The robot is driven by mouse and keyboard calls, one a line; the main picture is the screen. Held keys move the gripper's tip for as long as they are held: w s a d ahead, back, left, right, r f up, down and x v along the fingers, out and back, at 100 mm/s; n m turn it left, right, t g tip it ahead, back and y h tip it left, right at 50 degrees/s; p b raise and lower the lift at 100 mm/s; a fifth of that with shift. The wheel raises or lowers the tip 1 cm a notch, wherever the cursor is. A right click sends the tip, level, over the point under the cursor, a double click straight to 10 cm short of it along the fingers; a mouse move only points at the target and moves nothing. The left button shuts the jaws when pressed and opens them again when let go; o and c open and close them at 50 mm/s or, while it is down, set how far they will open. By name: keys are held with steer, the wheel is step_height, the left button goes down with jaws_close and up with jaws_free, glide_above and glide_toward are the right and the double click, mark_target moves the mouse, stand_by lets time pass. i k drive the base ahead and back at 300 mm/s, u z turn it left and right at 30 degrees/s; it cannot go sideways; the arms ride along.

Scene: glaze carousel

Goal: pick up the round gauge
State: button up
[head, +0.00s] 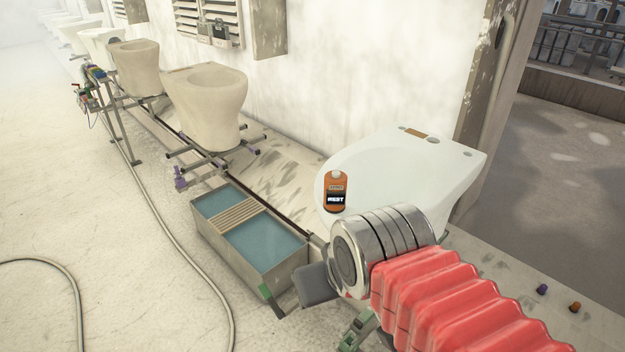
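An orange device (336,191) with a dark display, pale lettering and a pale round knob on top shows in the head view. It is upright at the near left rim of the white toilet bowl (420,165). It is the only gauge-like thing I can make out, and its body looks more oblong than round. My gripper (318,286) is at the lower middle, below and in front of the device and apart from it in the picture. A dark grey part of it shows beside my metal wrist. Its fingertips are not clear, so its opening cannot be told.
A trough of blue-green liquid (265,245) with a slatted board stands left of my gripper. Unglazed bowls (207,105) stand on a track along the wall. A hose (165,225) crosses the floor. Small purple and orange knobs (575,307) lie at the lower right. The left floor is mostly open.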

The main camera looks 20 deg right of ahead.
mark_target(335, 190)
steer(key=u, duration=0.2)
steer(key=i, duration=1)
steer(key=z, duration=0.05)
